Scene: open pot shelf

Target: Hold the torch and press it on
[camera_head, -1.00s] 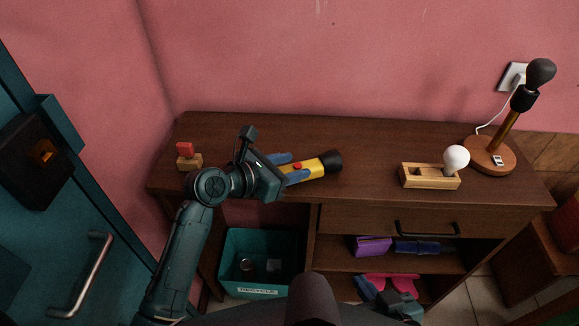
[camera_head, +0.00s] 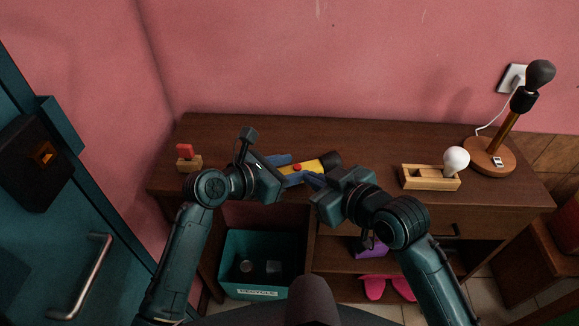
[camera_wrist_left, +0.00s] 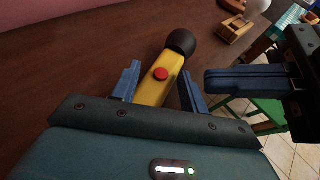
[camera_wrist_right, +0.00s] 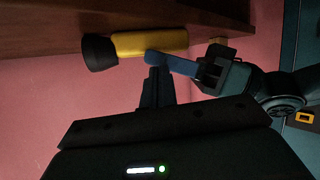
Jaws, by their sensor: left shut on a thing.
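The torch (camera_head: 312,165) is yellow with a black head and a red button (camera_wrist_left: 161,74). It lies at the dresser top, its head pointing right in the head view. My left gripper (camera_head: 287,169) is shut on the torch's body, one blue finger on each side, the button facing up between them. The torch's rear end is hidden by this gripper. My right gripper (camera_head: 311,180) is shut and empty, its tips beside the torch, near the button but apart from it. The torch (camera_wrist_right: 150,43) also shows in the right wrist view, just beyond the right fingertips.
The dresser top (camera_head: 375,145) is clear behind the torch. A wooden block with a red piece (camera_head: 186,153) stands at the left. A recycle bin (camera_head: 257,293) sits below.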

